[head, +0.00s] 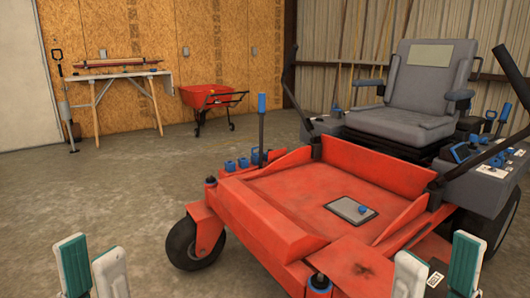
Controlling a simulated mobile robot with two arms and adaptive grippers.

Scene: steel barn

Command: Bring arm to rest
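My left gripper (91,268) is at the bottom left of the head view, over the concrete floor. Its two white and teal fingers point up and stand apart, with nothing seen between them. My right gripper (438,268) is at the bottom right, in front of the red mower's front edge. Its fingers are also apart and appear empty. The lower parts of both grippers and the arms behind them are cut off by the frame edge.
A red riding mower (290,205) with a grey seat (425,85) fills the middle and right, close to my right gripper. A workbench (115,76) and a red wheelbarrow (208,97) stand at the back wall. The floor (100,190) at left is clear.

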